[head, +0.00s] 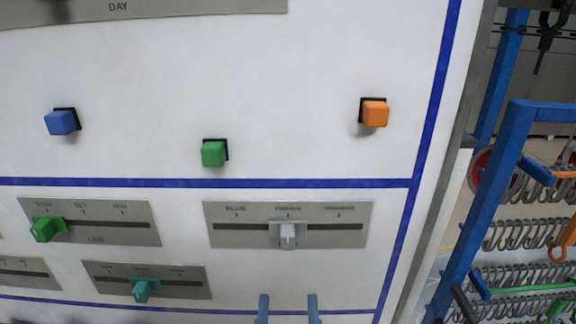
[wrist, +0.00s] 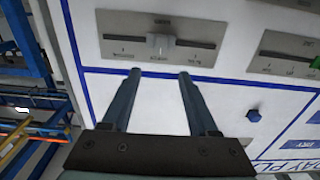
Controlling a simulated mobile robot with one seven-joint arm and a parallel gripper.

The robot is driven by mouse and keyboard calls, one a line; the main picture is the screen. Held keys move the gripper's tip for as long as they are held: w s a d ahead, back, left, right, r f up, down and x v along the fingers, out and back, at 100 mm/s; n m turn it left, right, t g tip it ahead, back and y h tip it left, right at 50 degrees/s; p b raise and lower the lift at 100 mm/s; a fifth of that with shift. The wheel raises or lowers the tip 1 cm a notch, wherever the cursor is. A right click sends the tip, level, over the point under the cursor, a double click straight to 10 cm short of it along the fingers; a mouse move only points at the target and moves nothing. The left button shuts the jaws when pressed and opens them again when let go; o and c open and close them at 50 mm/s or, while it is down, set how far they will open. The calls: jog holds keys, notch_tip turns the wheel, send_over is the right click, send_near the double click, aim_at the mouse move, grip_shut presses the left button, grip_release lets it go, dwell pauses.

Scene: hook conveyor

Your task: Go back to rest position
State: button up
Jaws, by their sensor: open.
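My gripper (head: 288,304) shows at the bottom of the head view as two blue-grey fingers, apart and with nothing between them. In the wrist view my gripper (wrist: 160,74) points at the white panel, its fingertips below a slider plate. That plate's light grey slider knob (head: 288,232) sits near the middle of its slot, and the fingers are clear of it. The knob also shows in the wrist view (wrist: 161,42).
The panel carries a blue button (head: 62,122), a green button (head: 214,153) and an orange button (head: 375,113). A blue rack frame (head: 490,200) with hooks stands right of the panel.

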jog(key=w+r+t+b, duration=0.25)
jog(key=r+t, duration=0.25)
jog(key=r, duration=1.3)
jog(key=s+r+t+b, duration=0.1)
jog(key=s+r+t, duration=0.3)
jog(key=r, duration=1)
notch_tip(320, 180, down, 28)
jog(key=s+b, duration=0.1)
jog(key=b, duration=2.7)
jog(key=shift+s+d, duration=0.2)
jog(key=shift+d, duration=0.05)
